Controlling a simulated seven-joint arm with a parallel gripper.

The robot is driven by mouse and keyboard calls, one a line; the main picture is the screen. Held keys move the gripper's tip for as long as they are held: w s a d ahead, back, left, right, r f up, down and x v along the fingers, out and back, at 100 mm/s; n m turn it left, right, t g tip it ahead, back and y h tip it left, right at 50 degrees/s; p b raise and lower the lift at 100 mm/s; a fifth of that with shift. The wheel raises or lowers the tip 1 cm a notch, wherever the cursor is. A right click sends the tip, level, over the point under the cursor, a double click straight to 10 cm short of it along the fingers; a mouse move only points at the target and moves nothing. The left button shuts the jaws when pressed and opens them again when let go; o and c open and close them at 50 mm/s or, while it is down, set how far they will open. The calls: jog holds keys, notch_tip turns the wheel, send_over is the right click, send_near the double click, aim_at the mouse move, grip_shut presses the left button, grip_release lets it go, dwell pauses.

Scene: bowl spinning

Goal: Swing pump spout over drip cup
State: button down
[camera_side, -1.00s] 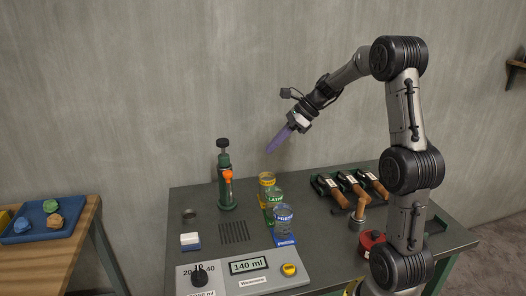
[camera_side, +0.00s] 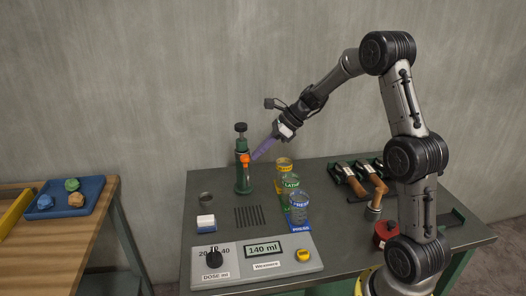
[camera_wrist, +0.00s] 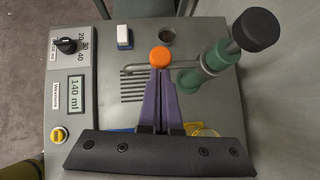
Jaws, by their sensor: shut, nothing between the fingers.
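The green pump (camera_side: 242,172) with a black top stands at the back of the grey bench. Its thin grey spout (camera_wrist: 137,68) runs left from the pump in the wrist view, ending near the slotted drain. An orange knob (camera_side: 245,159) sits on the spout, also seen in the wrist view (camera_wrist: 160,57). The small grey drip cup (camera_side: 206,199) is left of the pump; in the wrist view the cup (camera_wrist: 167,38) lies beyond the knob, apart from the spout. My gripper (camera_side: 253,157) has purple fingers shut and empty, tips at the knob; contact is unclear.
Yellow, green and blue-labelled cups (camera_side: 291,184) stand right of the slotted drain (camera_side: 250,216). A white-and-blue block (camera_side: 206,222) lies left of it. The control panel (camera_side: 235,276) is in front, showing 140 ml. Dark-handled tools (camera_side: 352,179) lie to the right.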

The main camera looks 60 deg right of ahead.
aim_at(244, 158)
jog(key=shift+a, duration=0.1)
jog(key=shift+w+a+m, duration=0.15)
jog(key=shift+a+m, duration=0.1)
jog(key=shift+m, duration=0.15)
jog(key=shift+a+h, duration=0.1)
jog(key=shift+h, duration=0.2)
jog(key=w+a+m+t+h, duration=0.1)
jog(key=a+m, duration=0.1)
jog(key=shift+w+m+h, duration=0.15)
jog(key=shift+m+h, duration=0.15)
jog(key=w+a+m+h, duration=0.1)
jog(key=w+a+m, duration=0.1)
jog(key=w, duration=0.6)
jog(key=shift+w+a+t+h, duration=0.3)
jog(key=shift+w+a, duration=0.1)
jog(key=shift+a, duration=0.45)
